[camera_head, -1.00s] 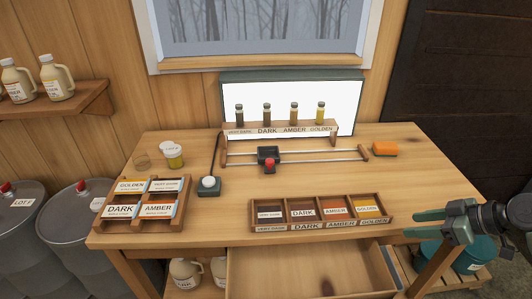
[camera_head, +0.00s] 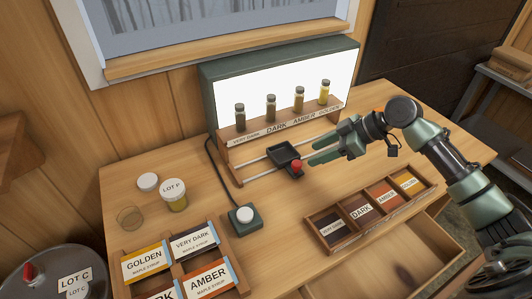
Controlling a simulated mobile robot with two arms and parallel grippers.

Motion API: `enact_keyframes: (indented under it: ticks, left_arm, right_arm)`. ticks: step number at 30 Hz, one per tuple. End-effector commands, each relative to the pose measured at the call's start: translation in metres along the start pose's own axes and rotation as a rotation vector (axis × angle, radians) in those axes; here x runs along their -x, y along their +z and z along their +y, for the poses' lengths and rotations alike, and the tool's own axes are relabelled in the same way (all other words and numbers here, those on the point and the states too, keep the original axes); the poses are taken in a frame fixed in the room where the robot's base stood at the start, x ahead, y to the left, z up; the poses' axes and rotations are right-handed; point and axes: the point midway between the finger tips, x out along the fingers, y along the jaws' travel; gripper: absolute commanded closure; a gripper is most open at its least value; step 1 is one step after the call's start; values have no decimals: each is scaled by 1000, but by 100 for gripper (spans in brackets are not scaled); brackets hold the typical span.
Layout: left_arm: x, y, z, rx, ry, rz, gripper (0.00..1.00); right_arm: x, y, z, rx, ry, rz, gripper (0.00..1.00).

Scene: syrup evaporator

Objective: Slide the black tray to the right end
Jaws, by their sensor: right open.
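The black tray (camera_head: 285,153) sits on the two metal rails (camera_head: 256,168) in front of the vial rack, left of the rails' middle. A red knob (camera_head: 296,166) stands at its front. My right gripper (camera_head: 309,160) reaches in from the right, its green fingers pointing left toward the knob. The fingers are apart, and the fingertips are close to the knob's right side. I cannot tell whether they touch it. The gripper hides the right part of the rails and their right end. My left gripper is not in view.
The rack (camera_head: 280,130) with several vials stands before the lit panel (camera_head: 280,88). A sectioned label box (camera_head: 372,213) lies in front of my right arm. A switch box (camera_head: 244,218), a LOT P jar (camera_head: 174,195) and a card tray (camera_head: 180,262) are at the left.

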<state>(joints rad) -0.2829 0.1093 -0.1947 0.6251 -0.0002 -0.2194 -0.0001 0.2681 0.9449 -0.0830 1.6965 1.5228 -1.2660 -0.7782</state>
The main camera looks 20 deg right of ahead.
Motion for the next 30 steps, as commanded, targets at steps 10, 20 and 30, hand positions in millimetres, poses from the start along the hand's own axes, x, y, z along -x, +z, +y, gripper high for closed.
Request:
enact_keyframes:
  ticks: [10, 20, 30]
  left_arm:
    - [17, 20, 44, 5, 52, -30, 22]
    - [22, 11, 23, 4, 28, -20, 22]
    - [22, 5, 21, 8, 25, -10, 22]
  right_arm:
    - [-44, -2, 0, -3, -2, 3, 52]
    - [-76, 0, 0, -1, 0, 0, 52]
    - [-77, 0, 0, 0, 0, 0, 80]
